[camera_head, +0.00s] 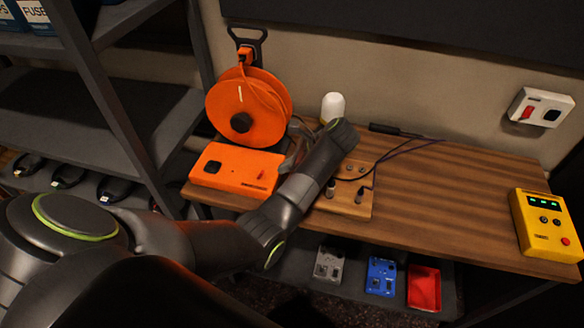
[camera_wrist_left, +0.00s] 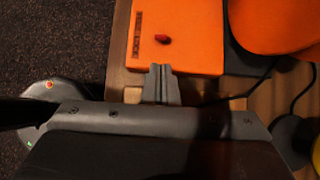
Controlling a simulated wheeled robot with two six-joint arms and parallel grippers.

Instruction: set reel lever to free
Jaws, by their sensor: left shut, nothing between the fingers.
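The orange cable reel (camera_head: 248,108) stands at the back left of the desk. In front of it lies its flat orange box (camera_head: 232,168) with a small red lever (camera_head: 262,174) near the right end. In the left wrist view the red lever (camera_wrist_left: 162,39) sits on the box face beside a dark label strip. My left gripper (camera_wrist_left: 160,70) is shut and empty, with its fingertips at the box's near edge in that view, a short way from the lever. Whether they touch the box I cannot tell. In the head view my wrist hides most of the gripper. My right gripper is not in view.
A wooden block (camera_head: 347,202) with knobs and cables is right beside my left arm. A white-domed object (camera_head: 332,106) stands behind. A yellow device (camera_head: 546,226) is at the far right. The desk's middle right is clear. A shelf rack (camera_head: 85,90) stands left.

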